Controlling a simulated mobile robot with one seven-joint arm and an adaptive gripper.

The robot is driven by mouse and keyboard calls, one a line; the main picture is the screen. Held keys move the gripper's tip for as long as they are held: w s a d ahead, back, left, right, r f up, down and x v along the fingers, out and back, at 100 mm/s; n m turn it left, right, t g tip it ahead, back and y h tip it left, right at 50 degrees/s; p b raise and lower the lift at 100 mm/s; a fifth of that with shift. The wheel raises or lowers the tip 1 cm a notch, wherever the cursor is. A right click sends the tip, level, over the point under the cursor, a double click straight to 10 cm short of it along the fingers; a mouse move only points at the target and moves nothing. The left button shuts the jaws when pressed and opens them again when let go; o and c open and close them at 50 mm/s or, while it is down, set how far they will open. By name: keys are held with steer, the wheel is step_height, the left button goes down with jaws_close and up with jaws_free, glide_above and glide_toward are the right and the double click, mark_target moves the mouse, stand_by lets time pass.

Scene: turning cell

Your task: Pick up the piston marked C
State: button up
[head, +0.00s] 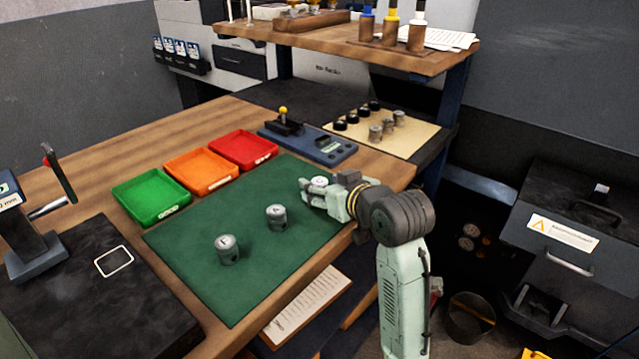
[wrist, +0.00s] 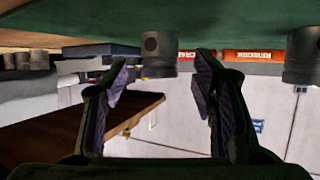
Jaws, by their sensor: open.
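Three grey pistons stand upright on the green mat (head: 205,272): a near-left piston (head: 228,254), a middle piston (head: 276,219) and a far-right piston (head: 319,182). Each has a pale marked top; I cannot surely read which is C. My gripper (head: 312,190) is low over the mat's right side, around or right beside the far-right piston, partly hiding it. In the wrist view, which looks upside down, the open fingers (wrist: 163,72) frame one piston (wrist: 159,50), with no clear contact. Another piston (wrist: 302,58) shows at the right edge there.
Green (head: 151,217), orange (head: 227,172) and red (head: 270,154) trays line the mat's back-left edge. A blue fixture (head: 340,153) and a beige board (head: 423,145) with several small parts stand behind. A raised shelf (head: 340,42) is at the back. The mat's front is clear.

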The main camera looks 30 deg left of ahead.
steer(key=shift+x, duration=1.2)
steer(key=shift+c, duration=0.6)
jaws_close()
